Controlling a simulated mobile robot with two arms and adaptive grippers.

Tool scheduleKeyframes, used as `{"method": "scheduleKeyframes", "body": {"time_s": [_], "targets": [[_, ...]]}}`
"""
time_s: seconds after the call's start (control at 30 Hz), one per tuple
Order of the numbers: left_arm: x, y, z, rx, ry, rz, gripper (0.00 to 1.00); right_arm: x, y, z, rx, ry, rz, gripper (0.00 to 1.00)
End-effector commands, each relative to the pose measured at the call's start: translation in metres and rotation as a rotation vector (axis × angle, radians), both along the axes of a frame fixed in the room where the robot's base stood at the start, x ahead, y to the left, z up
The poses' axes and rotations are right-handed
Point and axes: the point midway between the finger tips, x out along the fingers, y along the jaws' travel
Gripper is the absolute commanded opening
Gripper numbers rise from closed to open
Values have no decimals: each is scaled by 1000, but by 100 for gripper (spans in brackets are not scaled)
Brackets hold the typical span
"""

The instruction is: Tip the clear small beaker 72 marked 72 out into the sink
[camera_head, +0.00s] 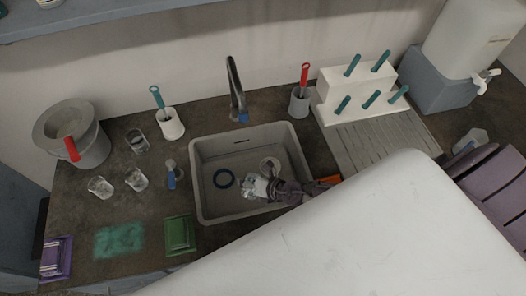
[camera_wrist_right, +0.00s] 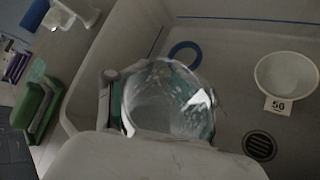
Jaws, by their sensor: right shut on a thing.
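The sink (camera_head: 198,178) is a grey basin set in the dark counter, and its wall also shows in the wrist view (camera_wrist_right: 133,48). My right gripper (camera_head: 264,188) is over the basin, shut on a clear beaker (camera_head: 253,186). In the wrist view the clear beaker (camera_wrist_right: 170,98) fills the middle, with a finger at its left side. It looks tilted, but its exact angle is hard to tell. No number shows on it, and I cannot tell whether anything is inside. My left gripper is in neither view.
The tap (camera_head: 235,88) rises behind. Clear glasses (camera_head: 100,187) stand left; a peg rack (camera_head: 358,92) stands right.

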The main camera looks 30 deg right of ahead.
Motion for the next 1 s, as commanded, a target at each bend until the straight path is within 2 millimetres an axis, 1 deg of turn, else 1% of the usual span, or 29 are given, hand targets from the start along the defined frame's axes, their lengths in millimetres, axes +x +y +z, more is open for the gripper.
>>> {"method": "scheduleKeyframes", "body": {"time_s": [0.33, 1.0], "targets": [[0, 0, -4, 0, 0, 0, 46, 1, -1, 1, 31, 18, -1, 3], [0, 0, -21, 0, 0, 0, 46, 0, 0, -4, 94, 55, -2, 3]]}}
